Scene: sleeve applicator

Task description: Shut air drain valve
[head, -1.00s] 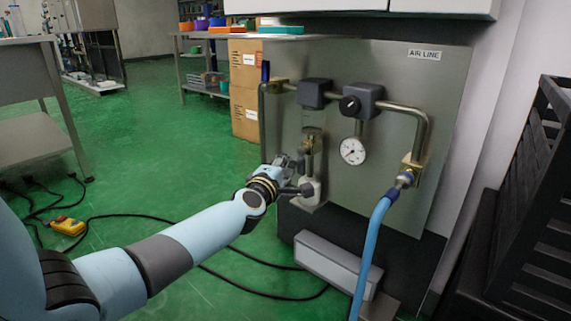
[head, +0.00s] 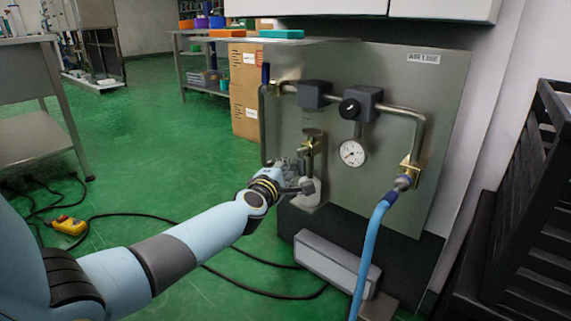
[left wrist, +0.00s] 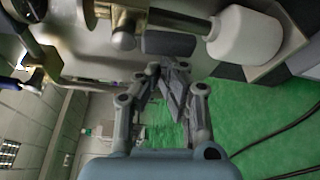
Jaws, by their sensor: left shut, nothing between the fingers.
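The air drain valve appears to be the brass fitting (head: 313,133) on the short drop pipe below the left grey block; its handle position is too small to tell. In the left wrist view, brass fittings (left wrist: 124,38) are at the upper left, with a pipe running right to a white bottle (left wrist: 245,40). The bottle also stands low on the panel in the head view (head: 308,193). My left gripper (head: 300,163) is beside the drop pipe, just above the bottle. Its fingers (left wrist: 166,72) are shut and empty, below the pipe in the wrist view. My right gripper is out of view.
A blue hose (head: 368,255) hangs at right. A grey box (head: 335,262) sits below.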

